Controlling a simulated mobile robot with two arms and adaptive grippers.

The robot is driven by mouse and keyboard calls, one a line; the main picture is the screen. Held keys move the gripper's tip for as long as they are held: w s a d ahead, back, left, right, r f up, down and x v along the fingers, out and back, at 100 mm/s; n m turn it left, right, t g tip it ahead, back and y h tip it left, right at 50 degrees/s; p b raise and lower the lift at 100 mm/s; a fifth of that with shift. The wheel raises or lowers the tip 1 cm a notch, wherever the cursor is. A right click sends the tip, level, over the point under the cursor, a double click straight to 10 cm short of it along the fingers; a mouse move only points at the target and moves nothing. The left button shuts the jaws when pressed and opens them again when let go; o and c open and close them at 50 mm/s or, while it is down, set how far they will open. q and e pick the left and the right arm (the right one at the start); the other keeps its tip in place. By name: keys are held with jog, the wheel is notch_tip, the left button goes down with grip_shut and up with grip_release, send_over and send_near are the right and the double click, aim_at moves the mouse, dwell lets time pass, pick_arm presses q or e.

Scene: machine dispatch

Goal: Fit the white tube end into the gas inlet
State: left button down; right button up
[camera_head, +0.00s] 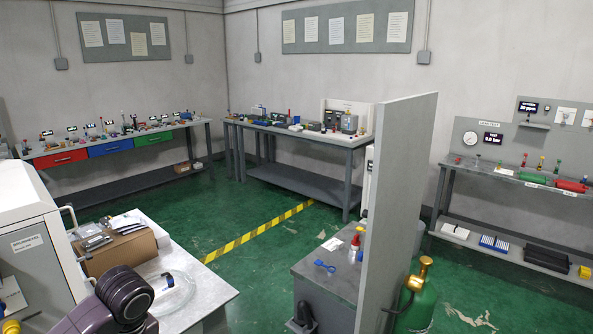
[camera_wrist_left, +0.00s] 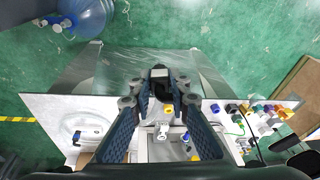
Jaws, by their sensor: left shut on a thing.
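A clear coiled tube (camera_head: 172,294) lies on the light table at lower left; it also shows in the left wrist view (camera_wrist_left: 84,122), with a blue end (camera_wrist_left: 76,138). My left gripper (camera_wrist_left: 161,88) shows in the wrist view with its fingers closing around something. The dark body there hides what is held, so I cannot tell if it is the white tube end. A small white fitting (camera_wrist_left: 163,131) shows between the fingers; I cannot tell whether it is a tube end or an inlet. The gas inlet is not clearly identifiable. My right gripper is out of view.
Several coloured items (camera_wrist_left: 262,112) sit at right in the wrist view.

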pick_arm(q)
jog(key=s+d+r+m+t+h, duration=0.2)
jog(key=s+d+r+m, duration=0.1)
jog(key=d+r+m, duration=1)
pick_arm(e)
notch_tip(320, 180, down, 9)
jog(key=b, duration=0.9)
pick_arm(q)
notch_tip(320, 180, down, 11)
jog(key=d+n+b, duration=0.1)
jog(key=shift+s+d+f, duration=0.15)
jog(key=shift+s, duration=0.1)
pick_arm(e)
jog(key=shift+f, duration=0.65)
